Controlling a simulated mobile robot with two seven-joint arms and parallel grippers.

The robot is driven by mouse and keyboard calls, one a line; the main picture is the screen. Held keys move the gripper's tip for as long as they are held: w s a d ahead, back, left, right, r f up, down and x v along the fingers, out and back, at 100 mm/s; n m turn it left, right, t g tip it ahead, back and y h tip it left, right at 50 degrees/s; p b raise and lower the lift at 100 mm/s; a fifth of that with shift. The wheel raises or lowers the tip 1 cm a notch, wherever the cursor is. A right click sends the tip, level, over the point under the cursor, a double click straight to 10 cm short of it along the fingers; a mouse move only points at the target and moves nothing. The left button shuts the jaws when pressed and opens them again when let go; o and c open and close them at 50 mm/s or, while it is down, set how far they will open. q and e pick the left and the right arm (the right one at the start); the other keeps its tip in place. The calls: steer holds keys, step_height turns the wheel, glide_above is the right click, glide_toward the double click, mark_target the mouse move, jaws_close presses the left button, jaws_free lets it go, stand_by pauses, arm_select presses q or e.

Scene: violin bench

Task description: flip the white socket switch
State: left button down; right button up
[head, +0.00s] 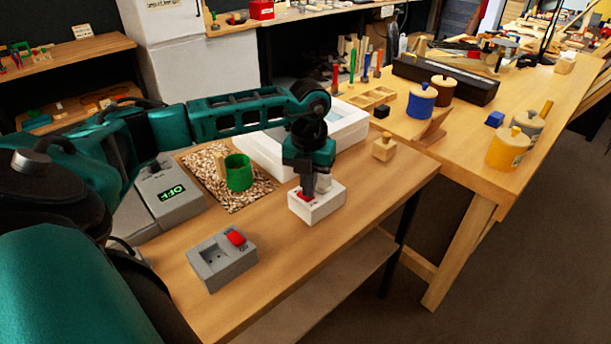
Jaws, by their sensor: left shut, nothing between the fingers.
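The white socket switch (318,207) is a white box near the front edge of the wooden bench, with a red rocker on its top. My left gripper (308,194) points straight down over it, shut and empty. Its fingertips are at the red rocker, touching it or very close; I cannot tell which. The gripper hides part of the rocker, so its position is unclear. My right gripper is not in view.
A grey socket box (222,262) with a red switch stands left of the white one. A grey device reading OFF (170,192), a green cup (239,173) on wood chips and a white tray (350,127) lie behind. A small wooden block (383,149) is to the right.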

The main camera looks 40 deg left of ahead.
arm_select(q)
steer(key=shift+f+b, duration=0.35)
steer(key=shift+f, duration=0.15)
steer(key=shift+r, duration=0.1)
step_height(320, 180, up, 7)
steer(key=p, duration=0.5)
steer(key=shift+p, duration=0.35)
stand_by(0.5)
